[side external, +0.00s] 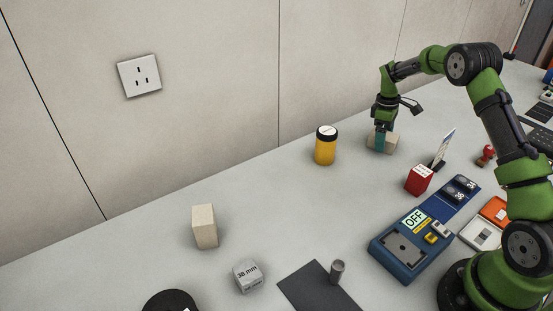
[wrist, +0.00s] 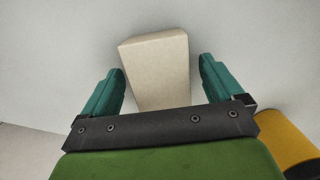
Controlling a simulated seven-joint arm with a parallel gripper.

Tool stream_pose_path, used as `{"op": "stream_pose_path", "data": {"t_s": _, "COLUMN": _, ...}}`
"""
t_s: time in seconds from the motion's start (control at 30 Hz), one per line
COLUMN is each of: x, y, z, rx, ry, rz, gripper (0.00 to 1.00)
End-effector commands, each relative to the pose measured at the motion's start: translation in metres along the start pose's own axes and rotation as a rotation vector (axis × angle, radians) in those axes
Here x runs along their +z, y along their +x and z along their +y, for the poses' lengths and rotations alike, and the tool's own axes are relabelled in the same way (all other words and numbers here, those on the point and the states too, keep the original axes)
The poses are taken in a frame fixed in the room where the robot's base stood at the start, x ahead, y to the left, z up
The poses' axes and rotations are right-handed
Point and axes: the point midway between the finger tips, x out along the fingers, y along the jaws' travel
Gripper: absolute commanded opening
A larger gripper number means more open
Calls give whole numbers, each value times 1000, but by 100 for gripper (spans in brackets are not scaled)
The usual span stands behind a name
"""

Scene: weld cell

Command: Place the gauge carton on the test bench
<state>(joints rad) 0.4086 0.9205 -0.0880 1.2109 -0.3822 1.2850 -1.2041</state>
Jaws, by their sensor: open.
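My gripper (side external: 383,133) is open over a plain beige box (side external: 389,142) on the far part of the table. In the wrist view the same box (wrist: 157,70) lies between the two teal fingers (wrist: 160,82), with a gap at each side. A second plain beige box (side external: 204,227) stands upright at the left. No label naming a gauge carton is readable on either. A blue device (side external: 397,266) with a grey square plate and a display reading OFF sits at front right; it may be the test bench.
A red box (side external: 418,180), a card holder (side external: 441,155) and a red stamp (side external: 486,156) stand nearer. A grey 38 mm cube (side external: 247,275) and dark mat (side external: 312,287) lie in front. The table's middle is clear.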

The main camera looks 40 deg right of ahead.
Motion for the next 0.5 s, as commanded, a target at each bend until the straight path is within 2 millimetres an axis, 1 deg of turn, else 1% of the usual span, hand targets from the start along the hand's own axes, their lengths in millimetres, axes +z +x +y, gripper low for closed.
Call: {"op": "stream_pose_path", "data": {"t_s": 0.5, "x": -1, "y": 5, "z": 0, "rx": 0, "ry": 0, "rz": 0, "gripper": 94}}
